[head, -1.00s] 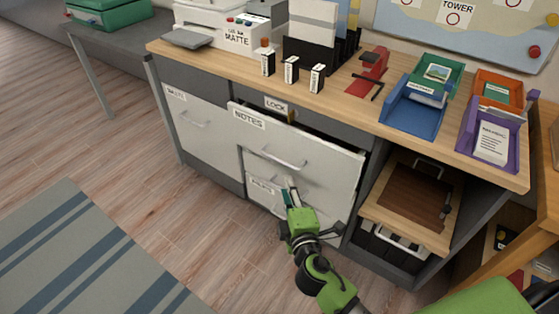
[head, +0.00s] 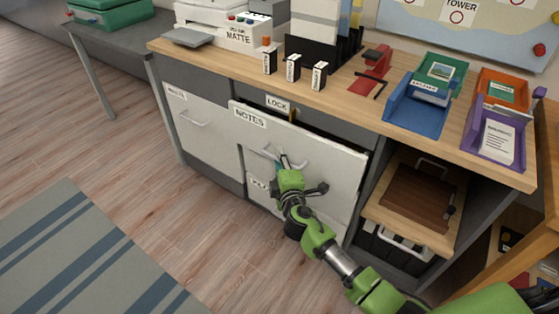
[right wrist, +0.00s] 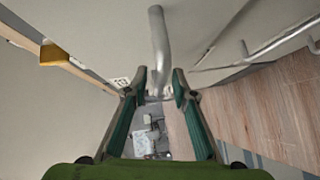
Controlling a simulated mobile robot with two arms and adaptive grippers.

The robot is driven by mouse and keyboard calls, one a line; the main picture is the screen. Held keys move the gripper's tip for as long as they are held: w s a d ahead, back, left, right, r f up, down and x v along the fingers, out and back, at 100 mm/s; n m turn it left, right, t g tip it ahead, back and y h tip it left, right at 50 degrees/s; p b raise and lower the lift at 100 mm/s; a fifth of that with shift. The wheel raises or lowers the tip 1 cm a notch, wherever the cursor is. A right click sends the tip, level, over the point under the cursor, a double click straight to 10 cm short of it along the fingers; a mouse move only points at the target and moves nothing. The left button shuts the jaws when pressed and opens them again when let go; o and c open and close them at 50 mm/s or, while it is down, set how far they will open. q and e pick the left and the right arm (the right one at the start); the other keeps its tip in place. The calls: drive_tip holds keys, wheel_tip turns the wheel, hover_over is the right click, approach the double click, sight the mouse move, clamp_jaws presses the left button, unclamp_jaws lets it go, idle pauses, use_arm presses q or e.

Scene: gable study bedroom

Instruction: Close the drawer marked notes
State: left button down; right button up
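The notes drawer (head: 325,175) has a pale front with a NOTES label (head: 250,118). It stands partly pulled out, with a dark gap along its top edge. Its bar handle (head: 298,165) is partly hidden by my right gripper (head: 279,160), which is right in front of the drawer. In the right wrist view, my right gripper (right wrist: 159,78) is open, and the handle (right wrist: 159,45) reaches in between the fingertips, with space seen on both sides. I cannot tell whether they touch. My left gripper is not in view.
A LOCK label (head: 277,103) sits above the drawer, beside a small brass piece (head: 291,115). The left drawer (head: 205,135) looks shut. A lower drawer (head: 258,188) is partly hidden by my arm. An open shelf with a brown board (head: 415,195) is at right. Floor is clear at left.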

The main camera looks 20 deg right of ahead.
sight(288, 152)
clamp_jaws()
drive_tip(key=shift+w+d+b, duration=0.2)
drive_tip(key=shift+w+d, duration=0.5)
drive_tip(key=shift+d, duration=0.25)
drive_tip(key=shift+w+d+b, duration=0.15)
drive_tip(key=shift+w+d, duration=0.55)
drive_tip(key=shift+d, duration=0.25)
drive_tip(key=shift+r, duration=0.15)
drive_tip(key=shift+c, duration=1.9)
unclamp_jaws()
drive_tip(key=o, duration=0.4)
drive_tip(key=shift+w, duration=0.1)
